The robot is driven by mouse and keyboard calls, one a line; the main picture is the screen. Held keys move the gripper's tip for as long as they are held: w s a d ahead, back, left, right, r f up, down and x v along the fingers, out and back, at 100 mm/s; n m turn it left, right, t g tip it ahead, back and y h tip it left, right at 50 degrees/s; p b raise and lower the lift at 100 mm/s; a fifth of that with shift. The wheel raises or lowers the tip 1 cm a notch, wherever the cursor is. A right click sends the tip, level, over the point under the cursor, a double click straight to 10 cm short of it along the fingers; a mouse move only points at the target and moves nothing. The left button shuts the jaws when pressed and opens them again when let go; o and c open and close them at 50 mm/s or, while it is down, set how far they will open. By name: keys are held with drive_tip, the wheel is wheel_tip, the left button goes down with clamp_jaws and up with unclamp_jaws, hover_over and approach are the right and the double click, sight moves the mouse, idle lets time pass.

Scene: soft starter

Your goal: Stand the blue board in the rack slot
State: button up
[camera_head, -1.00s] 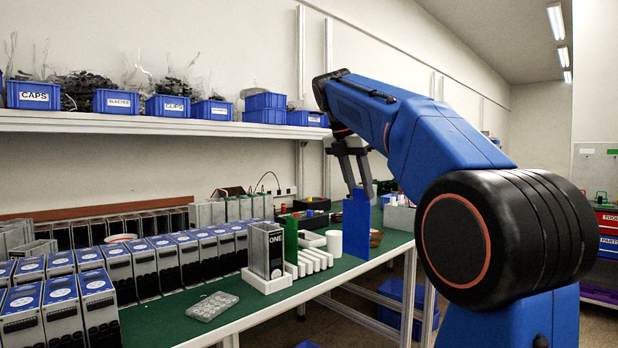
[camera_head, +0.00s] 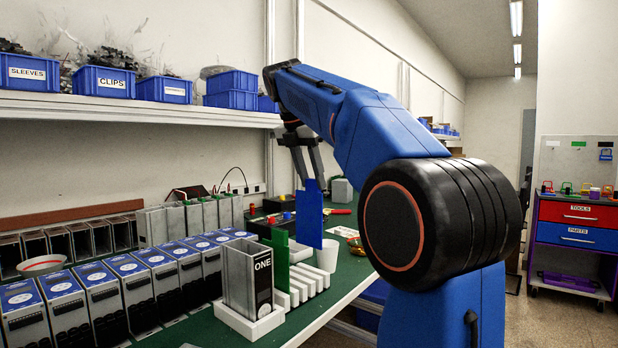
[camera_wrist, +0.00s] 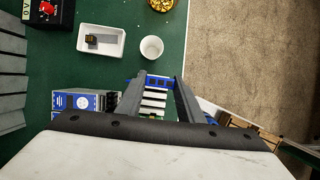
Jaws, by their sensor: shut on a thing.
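The blue board (camera_head: 311,213) hangs upright from my gripper (camera_head: 311,182), which is shut on its upper end. In the head view it appears above the bench, behind the rack and just left of the white cup (camera_head: 327,256). The white rack (camera_head: 308,283) has several slats with slots between them. A green board (camera_head: 278,258) stands upright at its left end. In the wrist view the blue board (camera_wrist: 158,82) shows between the fingertips, with the rack slats (camera_wrist: 154,101) below it in the picture. The board's lower edge looks clear of the slats.
A grey case marked ONE (camera_head: 262,285) stands in a white holder left of the rack. Rows of blue-topped units (camera_head: 137,285) fill the bench further left. A shelf (camera_head: 130,108) runs above.

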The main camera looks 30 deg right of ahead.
sight(311, 214)
drive_tip(key=shift+f, duration=5.4)
drive_tip(key=o, duration=1.1)
drive_tip(key=shift+o, duration=0.2)
drive_tip(key=v, duration=1.7)
drive_tip(key=shift+r, duration=0.25)
